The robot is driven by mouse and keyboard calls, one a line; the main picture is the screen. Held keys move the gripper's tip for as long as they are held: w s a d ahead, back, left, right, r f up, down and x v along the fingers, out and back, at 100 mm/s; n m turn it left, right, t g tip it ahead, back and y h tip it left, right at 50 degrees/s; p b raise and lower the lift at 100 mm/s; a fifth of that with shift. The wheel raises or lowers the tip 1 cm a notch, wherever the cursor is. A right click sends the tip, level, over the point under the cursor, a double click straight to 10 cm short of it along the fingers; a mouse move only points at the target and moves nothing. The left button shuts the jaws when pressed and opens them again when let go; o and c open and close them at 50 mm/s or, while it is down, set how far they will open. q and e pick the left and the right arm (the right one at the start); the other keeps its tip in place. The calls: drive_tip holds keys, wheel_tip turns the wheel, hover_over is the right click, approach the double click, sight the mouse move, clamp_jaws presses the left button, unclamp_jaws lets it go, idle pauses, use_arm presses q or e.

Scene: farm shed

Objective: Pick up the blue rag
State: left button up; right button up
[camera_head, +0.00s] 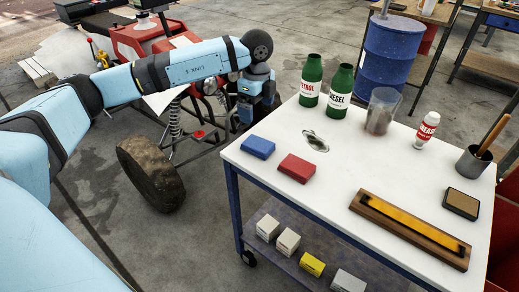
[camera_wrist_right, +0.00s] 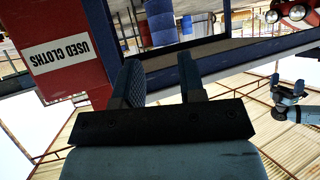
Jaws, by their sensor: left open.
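The blue rag (camera_head: 258,146) is a small folded block. It lies on the near left part of the white table top (camera_head: 330,190) in the head view. My left gripper (camera_head: 244,117) hangs at the table's far left corner, a little beyond the blue rag and apart from it. Its fingers are small and partly dark in this view. My right gripper (camera_wrist_right: 161,82) shows only in the right wrist view, its two fingers apart with nothing between them. The blue rag is not seen in the right wrist view.
A red rag (camera_head: 297,168) lies right of the blue one. A red "USED CLOTHS" bin (camera_wrist_right: 60,50) appears upside down in the wrist view.

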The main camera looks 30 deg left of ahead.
use_arm(q)
hover_over(257, 142)
drive_tip(key=f, duration=0.7)
drive_tip(key=shift+w+a+b, duration=0.1)
drive_tip(key=shift+w+b, duration=0.1)
drive_tip(key=shift+b, duration=0.15)
drive_tip(key=f, duration=0.3)
drive_tip(key=f+b, duration=0.1)
drive_tip(key=shift+s+f, duration=0.2)
drive_tip(key=shift+s, duration=0.15)
drive_tip(key=shift+f, duration=0.5)
drive_tip(key=c, duration=1)
